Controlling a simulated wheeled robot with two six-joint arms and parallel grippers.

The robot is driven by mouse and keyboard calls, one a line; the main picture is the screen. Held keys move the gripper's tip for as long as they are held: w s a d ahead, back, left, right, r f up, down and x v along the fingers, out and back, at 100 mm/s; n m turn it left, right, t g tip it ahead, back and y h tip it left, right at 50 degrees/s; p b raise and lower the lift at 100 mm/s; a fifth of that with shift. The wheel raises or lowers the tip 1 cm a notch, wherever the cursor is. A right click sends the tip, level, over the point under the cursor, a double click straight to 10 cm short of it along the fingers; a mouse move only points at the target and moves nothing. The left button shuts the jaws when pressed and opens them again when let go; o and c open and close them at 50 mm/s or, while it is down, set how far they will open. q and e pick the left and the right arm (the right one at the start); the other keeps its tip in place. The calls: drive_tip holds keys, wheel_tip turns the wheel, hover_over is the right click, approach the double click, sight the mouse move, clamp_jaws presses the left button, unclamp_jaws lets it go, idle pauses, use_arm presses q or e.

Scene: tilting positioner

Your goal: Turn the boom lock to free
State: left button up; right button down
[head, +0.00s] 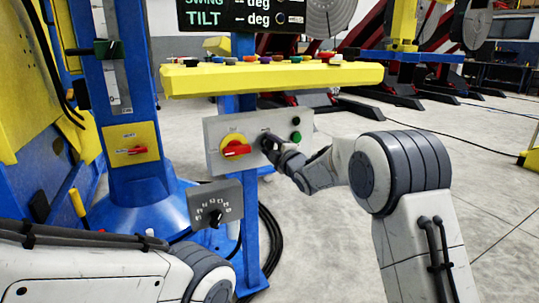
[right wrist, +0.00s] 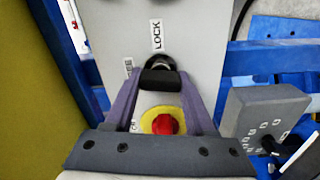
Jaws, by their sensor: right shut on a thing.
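A grey control panel (head: 212,150) stands on a blue post. My right gripper (head: 272,145) is at the panel's middle, right of the red handle on a yellow disc (head: 236,149). In the right wrist view, the fingers of my right gripper (right wrist: 160,84) are shut on a black knob (right wrist: 159,77) on the panel. A label reading LOCK (right wrist: 156,34) is beside the knob, and a smaller label (right wrist: 128,67) is too small to read. The knob's exact pointing is partly hidden by the fingers. My left arm shows at the lower left; its gripper is out of view.
Green and black buttons (head: 296,128) are close to my right gripper. A yellow shelf (head: 270,78) with several coloured knobs is above the panel. A small grey dial box (head: 214,205) hangs below. A blue column (head: 112,110) stands left. Open floor lies right.

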drive_tip(key=shift+f+n+b, duration=0.15)
drive_tip(key=shift+n+b, duration=0.7)
drive_tip(key=shift+n, duration=0.15)
drive_tip(key=shift+c, duration=1.2)
unclamp_jaws()
drive_tip(key=p+v, duration=0.1)
drive_tip(key=v, duration=0.9)
drive_tip(key=shift+s, duration=0.25)
drive_tip(key=shift+d, duration=0.1)
